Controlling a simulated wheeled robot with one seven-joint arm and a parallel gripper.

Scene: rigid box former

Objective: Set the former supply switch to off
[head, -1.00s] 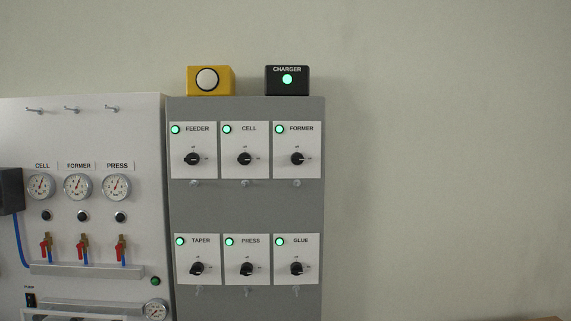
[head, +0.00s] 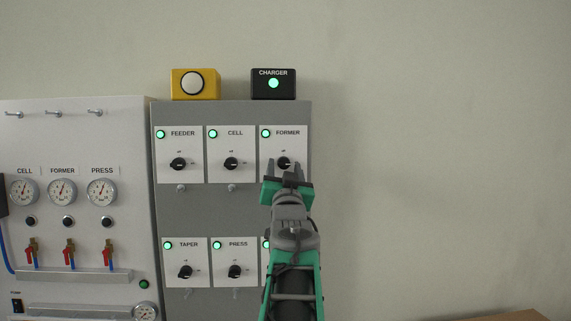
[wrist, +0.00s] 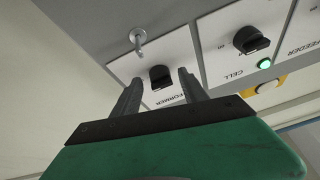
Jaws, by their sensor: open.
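The former supply switch (head: 284,162) is a black rotary knob on a white plate at the top right of the grey panel. Its green lamp (head: 266,133) is lit. The knob's handle lies roughly sideways, towards the mark on its right. My gripper (head: 284,172) is in front of the plate's lower part, fingers apart and empty. In the wrist view, which is turned over, the former knob (wrist: 160,77) shows between the two fingertips, with no visible contact. The gap in depth is hard to tell.
The cell switch (head: 231,163) is just left of the former plate. A metal hook (wrist: 138,38) sticks out below the former plate. My arm hides most of the glue plate below. A charger box (head: 273,84) and a yellow button box (head: 195,84) stand on top. The wall right is clear.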

